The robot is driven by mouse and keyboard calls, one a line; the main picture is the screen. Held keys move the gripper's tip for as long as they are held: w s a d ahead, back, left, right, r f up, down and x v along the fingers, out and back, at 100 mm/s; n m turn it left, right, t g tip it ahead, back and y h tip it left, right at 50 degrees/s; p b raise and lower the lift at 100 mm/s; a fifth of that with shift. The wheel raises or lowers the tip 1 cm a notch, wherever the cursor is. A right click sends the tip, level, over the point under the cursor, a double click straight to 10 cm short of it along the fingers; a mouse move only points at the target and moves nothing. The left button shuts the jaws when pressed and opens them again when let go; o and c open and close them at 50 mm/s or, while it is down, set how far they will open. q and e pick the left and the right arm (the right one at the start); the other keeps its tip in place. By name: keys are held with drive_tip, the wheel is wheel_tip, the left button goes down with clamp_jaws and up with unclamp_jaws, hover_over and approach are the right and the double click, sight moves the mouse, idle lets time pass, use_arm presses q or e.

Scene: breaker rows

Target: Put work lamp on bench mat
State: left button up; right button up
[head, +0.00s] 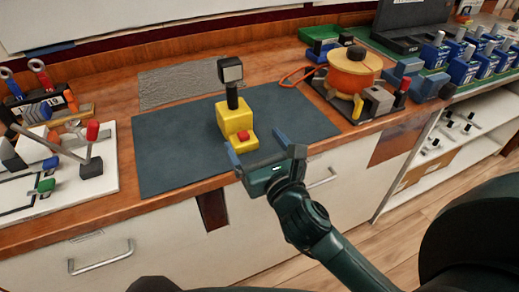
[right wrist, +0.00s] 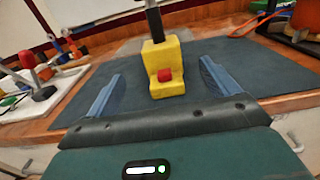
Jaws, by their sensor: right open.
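The work lamp (head: 236,118) has a yellow stepped base with a red button and a dark post with a grey and white head. It stands upright on the dark bench mat (head: 175,150), near its middle. It also shows in the right wrist view (right wrist: 167,58), its head cut off by the top edge. My right gripper (head: 258,148) is open and empty at the front edge of the mat. Its blue fingers lie either side of the lamp's base in the right wrist view, apart from it. My left gripper is not in view.
A white board (head: 60,205) with levers stands at the left. A grey textured sheet (head: 190,84) lies behind the mat. An orange and yellow round device (head: 352,72) on a dark base stands at the right, with several blue boxes (head: 465,66) beyond. The mat around the lamp is clear.

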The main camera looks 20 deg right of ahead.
drive_tip(key=s+a+f+n+g+y, duration=0.1)
drive_tip(key=s+a+f+n+y, duration=0.25)
drive_tip(key=n, duration=0.95)
drive_tip(key=s+a+f+n+y, duration=0.25)
drive_tip(key=s+n, duration=0.25)
drive_tip(key=n, duration=0.8)
drive_tip(key=s+d+f+n+g+h, duration=0.1)
drive_tip(key=s+f+n+g, duration=0.1)
drive_tip(key=f+n, duration=0.4)
drive_tip(key=s+d+f+n+g+h, duration=0.1)
drive_tip(key=s+f+n+g, duration=0.2)
drive_tip(key=f+n, duration=0.3)
drive_tip(key=shift+s+f+g, duration=0.2)
drive_tip(key=shift+f+g, duration=0.1)
drive_tip(key=shift+f, duration=0.25)
